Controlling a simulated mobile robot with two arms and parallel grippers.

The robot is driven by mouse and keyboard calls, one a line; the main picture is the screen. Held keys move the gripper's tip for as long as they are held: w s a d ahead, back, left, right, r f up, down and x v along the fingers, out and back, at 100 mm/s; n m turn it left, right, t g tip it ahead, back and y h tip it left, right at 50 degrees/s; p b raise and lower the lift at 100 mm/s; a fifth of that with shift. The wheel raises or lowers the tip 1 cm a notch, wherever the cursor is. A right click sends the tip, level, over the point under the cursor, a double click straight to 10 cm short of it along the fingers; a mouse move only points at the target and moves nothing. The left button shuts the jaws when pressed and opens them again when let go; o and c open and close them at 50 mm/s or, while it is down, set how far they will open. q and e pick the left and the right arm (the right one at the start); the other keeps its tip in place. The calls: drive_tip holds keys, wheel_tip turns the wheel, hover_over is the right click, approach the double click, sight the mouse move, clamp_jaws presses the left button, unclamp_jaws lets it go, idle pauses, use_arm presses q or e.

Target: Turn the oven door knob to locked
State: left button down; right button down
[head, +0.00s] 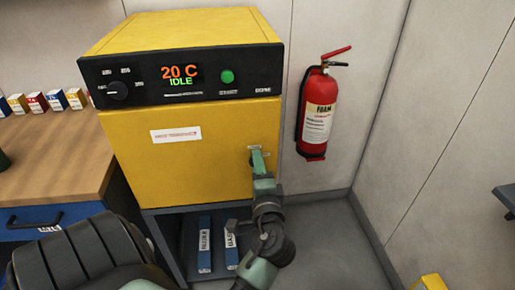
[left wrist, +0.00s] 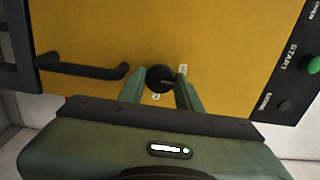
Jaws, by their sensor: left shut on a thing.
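The yellow oven (head: 190,130) stands with its door shut. Its panel reads 20 C and IDLE. In the left wrist view the round black door knob (left wrist: 159,78) sits on the yellow door, between the two green fingers of my left gripper (left wrist: 160,92). The gripper is shut on the knob. Small white labels lie beside the knob, too small to read. In the head view my left gripper (head: 258,162) is at the right side of the door and hides the knob. The knob's pointer direction is not clear. My right gripper is not in view.
A black door handle (left wrist: 85,67) is left of the knob in the left wrist view. The panel has a dial (head: 118,91) and green start button (head: 227,77). A fire extinguisher (head: 318,110) hangs right of the oven. Blue binders (head: 205,244) stand below. A wooden bench (head: 50,150) is left.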

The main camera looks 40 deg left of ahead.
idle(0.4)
use_arm(q)
drive_tip(key=c, duration=1)
unclamp_jaws()
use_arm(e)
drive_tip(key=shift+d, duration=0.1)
